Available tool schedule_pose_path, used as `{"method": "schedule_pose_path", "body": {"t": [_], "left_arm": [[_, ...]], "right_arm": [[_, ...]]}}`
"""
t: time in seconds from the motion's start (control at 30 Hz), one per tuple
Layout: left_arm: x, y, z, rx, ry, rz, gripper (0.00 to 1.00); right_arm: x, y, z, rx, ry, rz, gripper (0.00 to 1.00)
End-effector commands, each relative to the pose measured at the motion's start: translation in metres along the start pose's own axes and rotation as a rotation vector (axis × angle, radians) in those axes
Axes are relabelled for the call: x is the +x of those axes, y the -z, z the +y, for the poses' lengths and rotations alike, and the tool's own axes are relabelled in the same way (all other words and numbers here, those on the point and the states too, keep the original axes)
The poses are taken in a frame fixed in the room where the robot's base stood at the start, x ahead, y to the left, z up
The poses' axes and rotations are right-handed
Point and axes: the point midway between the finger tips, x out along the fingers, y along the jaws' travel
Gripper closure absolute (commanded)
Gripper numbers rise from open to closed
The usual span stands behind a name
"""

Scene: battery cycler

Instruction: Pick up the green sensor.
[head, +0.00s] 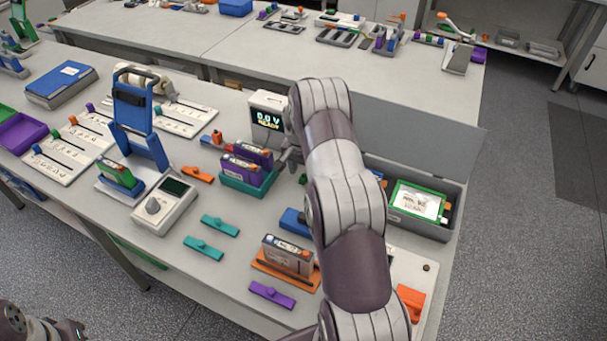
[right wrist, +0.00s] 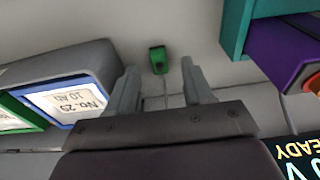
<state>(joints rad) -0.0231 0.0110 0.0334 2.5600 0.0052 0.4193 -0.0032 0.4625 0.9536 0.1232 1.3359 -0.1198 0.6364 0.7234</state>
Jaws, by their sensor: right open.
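The green sensor (right wrist: 158,60) is a small green block with a dark spot and a thin lead, lying on the grey bench in the right wrist view. It appears between the fingertips of my right gripper (right wrist: 159,72), a little beyond them, and the fingers do not touch it. The right gripper is open and empty. In the head view my right gripper (head: 287,160) is partly hidden by my arm, near a small green piece (head: 303,179) that looks like the sensor.
A teal tray with purple packs (head: 247,172) stands left of the right gripper, with the display unit (head: 268,118) behind it. A grey bin (head: 428,226) with a green-framed label card stands to the right. The sensor's surroundings are bare bench.

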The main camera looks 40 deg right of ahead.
Motion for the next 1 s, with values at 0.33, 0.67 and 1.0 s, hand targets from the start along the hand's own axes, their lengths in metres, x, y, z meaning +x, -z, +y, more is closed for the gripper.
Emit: {"method": "schedule_pose_path", "body": {"t": [0.33,0.67,1.0], "left_arm": [[-0.007,0.001,0.0,0.0,0.0,0.0,0.62],[-0.007,0.001,0.0,0.0,0.0,0.0,0.62],[0.0,0.0,0.0,0.0,0.0,0.0,0.62]], "right_arm": [[0.022,0.001,0.0,0.0,0.001,0.002,0.49],[0.021,0.001,0.0,0.0,0.001,0.002,1.0],[0.009,0.003,-0.001,0.0,0.004,0.005,1.0]]}}
